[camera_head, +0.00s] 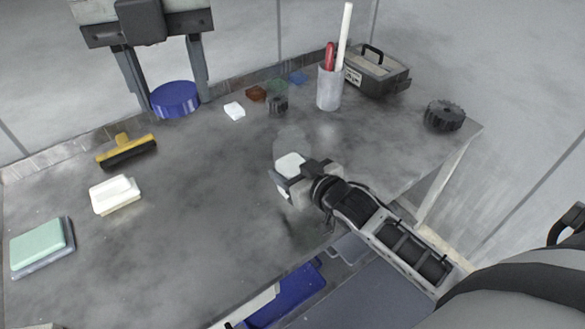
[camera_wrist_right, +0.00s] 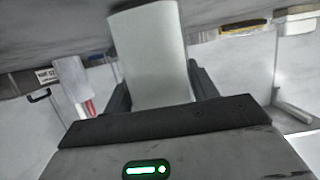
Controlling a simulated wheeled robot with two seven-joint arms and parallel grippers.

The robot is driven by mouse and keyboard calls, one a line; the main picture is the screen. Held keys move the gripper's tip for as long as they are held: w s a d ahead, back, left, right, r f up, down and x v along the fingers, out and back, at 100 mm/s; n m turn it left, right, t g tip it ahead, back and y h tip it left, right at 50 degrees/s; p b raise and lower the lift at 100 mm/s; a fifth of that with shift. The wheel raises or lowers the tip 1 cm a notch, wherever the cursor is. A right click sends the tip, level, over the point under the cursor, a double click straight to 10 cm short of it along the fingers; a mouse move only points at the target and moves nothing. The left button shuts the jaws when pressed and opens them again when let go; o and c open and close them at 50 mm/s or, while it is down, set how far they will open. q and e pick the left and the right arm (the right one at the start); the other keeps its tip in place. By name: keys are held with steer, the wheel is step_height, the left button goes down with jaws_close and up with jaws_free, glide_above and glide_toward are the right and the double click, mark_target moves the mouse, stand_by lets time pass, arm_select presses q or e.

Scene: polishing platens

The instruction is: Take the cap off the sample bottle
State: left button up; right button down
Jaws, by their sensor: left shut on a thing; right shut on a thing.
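My left gripper (camera_head: 177,102) hangs at the upper left of the head view with its fingers pointing down. It is shut on a blue round cap (camera_head: 175,98), held between its two fingertips. My right gripper (camera_head: 288,178) is near the middle of the head view and shut on the pale sample bottle (camera_head: 290,162), partly hidden by the fingers. In the right wrist view the bottle (camera_wrist_right: 150,50) stands out between the dark fingers. The cap and the bottle are well apart.
A cup (camera_head: 329,90) with a red and a white stick and a toolbox (camera_head: 376,72) stand at the back. A black knobbed wheel (camera_head: 444,115) is at the right. A yellow brush (camera_head: 126,150), a white block (camera_head: 115,194) and a green pad (camera_head: 42,247) lie left. The table's middle is clear.

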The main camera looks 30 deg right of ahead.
steer(key=shift+c, duration=2.2)
jaws_free()
steer(key=shift+f, duration=0.15)
